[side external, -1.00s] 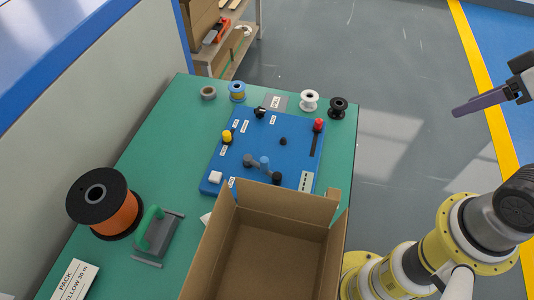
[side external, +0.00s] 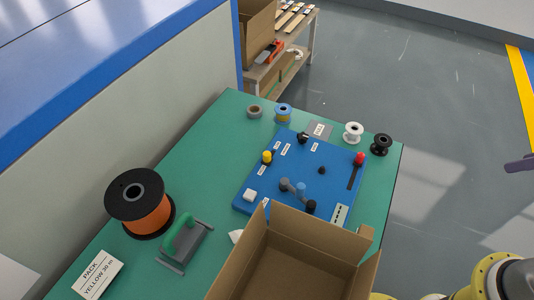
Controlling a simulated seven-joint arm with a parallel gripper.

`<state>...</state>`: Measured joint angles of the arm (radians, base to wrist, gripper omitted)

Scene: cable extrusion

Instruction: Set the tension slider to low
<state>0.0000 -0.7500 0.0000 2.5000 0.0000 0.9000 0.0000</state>
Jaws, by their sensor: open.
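The blue control panel (side external: 328,180) lies on the green table. A red knob (side external: 360,158) stands at the far end of a dark slot (side external: 353,178) along its right side; this looks like a slider, but the panel's small labels are too small to read. A yellow knob (side external: 267,157) is at its left side. My gripper (side external: 520,164) is open at the right edge of the picture, well to the right of the panel and touching nothing. Only a purple finger shows; the rest is cut off.
An open cardboard box (side external: 290,265) stands in front of the panel and hides part of its near edge. White (side external: 353,132) and black (side external: 381,145) spools sit behind the red knob. An orange cable reel (side external: 140,205) and a green-handled tool (side external: 182,240) are at left.

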